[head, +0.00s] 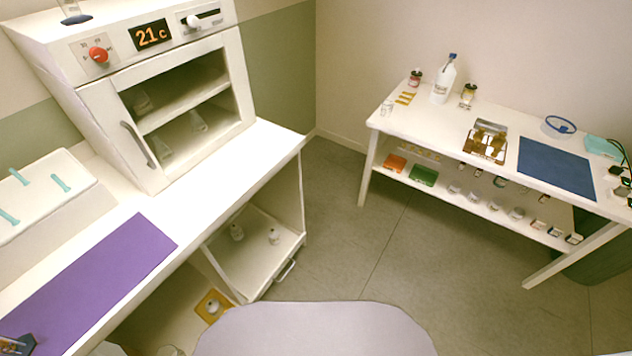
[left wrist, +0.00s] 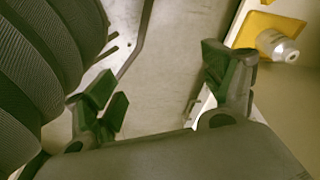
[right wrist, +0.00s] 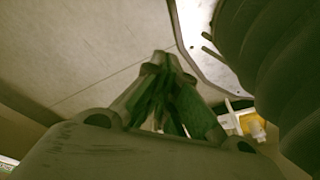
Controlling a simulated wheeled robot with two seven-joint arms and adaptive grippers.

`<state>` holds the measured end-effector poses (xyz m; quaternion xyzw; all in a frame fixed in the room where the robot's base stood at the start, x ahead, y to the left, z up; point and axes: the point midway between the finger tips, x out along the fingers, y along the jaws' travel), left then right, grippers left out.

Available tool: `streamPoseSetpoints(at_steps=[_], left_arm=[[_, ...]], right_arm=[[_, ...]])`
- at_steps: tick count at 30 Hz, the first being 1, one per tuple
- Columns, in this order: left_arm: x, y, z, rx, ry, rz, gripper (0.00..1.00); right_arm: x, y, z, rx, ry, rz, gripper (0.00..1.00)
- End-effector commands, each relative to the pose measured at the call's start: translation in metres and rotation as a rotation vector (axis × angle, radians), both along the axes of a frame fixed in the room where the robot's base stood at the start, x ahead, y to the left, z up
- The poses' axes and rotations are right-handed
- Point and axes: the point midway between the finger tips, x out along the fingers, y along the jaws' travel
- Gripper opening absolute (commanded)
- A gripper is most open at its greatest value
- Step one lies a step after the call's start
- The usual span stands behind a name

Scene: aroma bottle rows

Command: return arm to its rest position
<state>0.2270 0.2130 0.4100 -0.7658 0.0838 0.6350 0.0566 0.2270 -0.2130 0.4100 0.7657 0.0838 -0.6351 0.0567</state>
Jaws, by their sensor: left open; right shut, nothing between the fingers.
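My left gripper (left wrist: 165,85) is open and empty in the left wrist view, its green-padded fingers wide apart. Pale floor and part of a cabinet show beyond it. My right gripper (right wrist: 163,65) is shut in the right wrist view, its fingertips together with nothing between them, over the floor. Neither gripper shows in the head view. My own ribbed dark arm covers the left side of the left wrist view and the right side of the right wrist view.
A white bench (head: 190,208) with an incubator (head: 185,110) and purple mat (head: 92,272) stands at left. A white table (head: 415,118) with bottles and a blue mat (head: 555,166) stands at right. Open floor (head: 350,235) lies between. A bottle on a yellow tray (left wrist: 252,27) is near my left gripper.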

Motion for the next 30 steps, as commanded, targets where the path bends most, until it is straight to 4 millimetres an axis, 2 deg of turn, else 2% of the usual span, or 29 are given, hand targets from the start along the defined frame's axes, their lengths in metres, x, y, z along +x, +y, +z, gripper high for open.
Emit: streamPoseSetpoints(at_steps=[17, 30], left_arm=[[-0.059, 0.021, 0.008, 0.026, 0.038, -0.004, 0.83], [-0.110, 0.039, 0.021, 0.044, 0.067, -0.009, 0.83]], right_arm=[[-0.059, -0.021, 0.008, -0.026, 0.039, 0.003, 0.00], [-0.110, -0.038, 0.021, -0.043, 0.069, 0.008, 0.00]])
